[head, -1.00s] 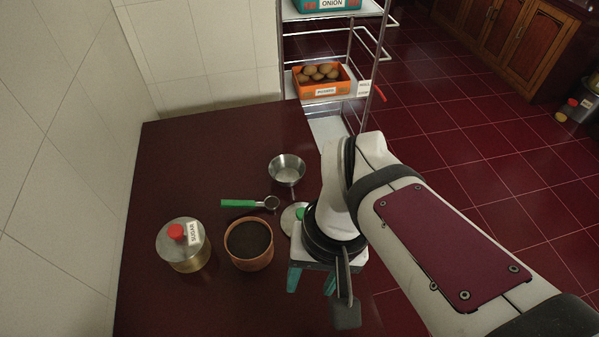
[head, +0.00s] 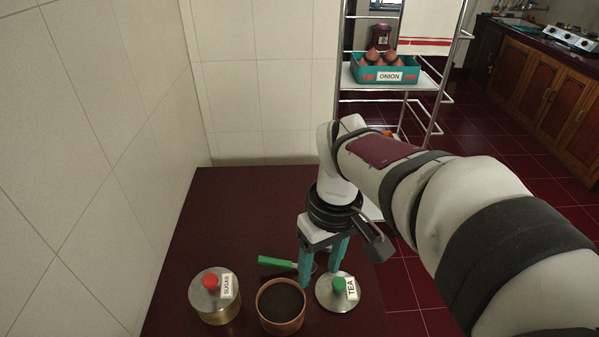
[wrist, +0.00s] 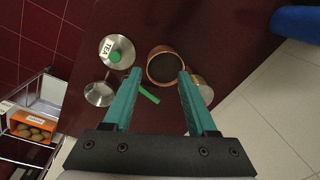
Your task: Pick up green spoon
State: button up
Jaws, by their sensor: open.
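The green spoon (head: 277,262) lies on the dark red table behind the copper pot. Its green handle points left and its metal bowl end is partly hidden behind my gripper in the head view. In the wrist view its green handle (wrist: 149,95) shows between my fingers, beyond their tips. My gripper (head: 320,284) has teal fingers spread apart, pointing down, with nothing between them. It is above the table, to the right of the spoon handle in the head view. It also shows in the wrist view (wrist: 158,75).
A copper pot (head: 281,326) with dark contents stands between the sugar jar (head: 215,307) and the tea lid (head: 328,296). A metal bowl (wrist: 99,95) is near the spoon. The wall borders the left. A shelf with an onion crate (head: 385,72) stands behind.

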jog(key=w+a+f+n, duration=0.25)
jog(key=w+n, duration=0.25)
jog(key=w, duration=0.3)
jog(key=n+h, duration=0.1)
jog(key=n, duration=0.6)
send_over(282, 262)
notch_tip(282, 262, down, 6)
notch_tip(282, 262, down, 16)
jog(key=shift+r, duration=0.15)
grip_shut()
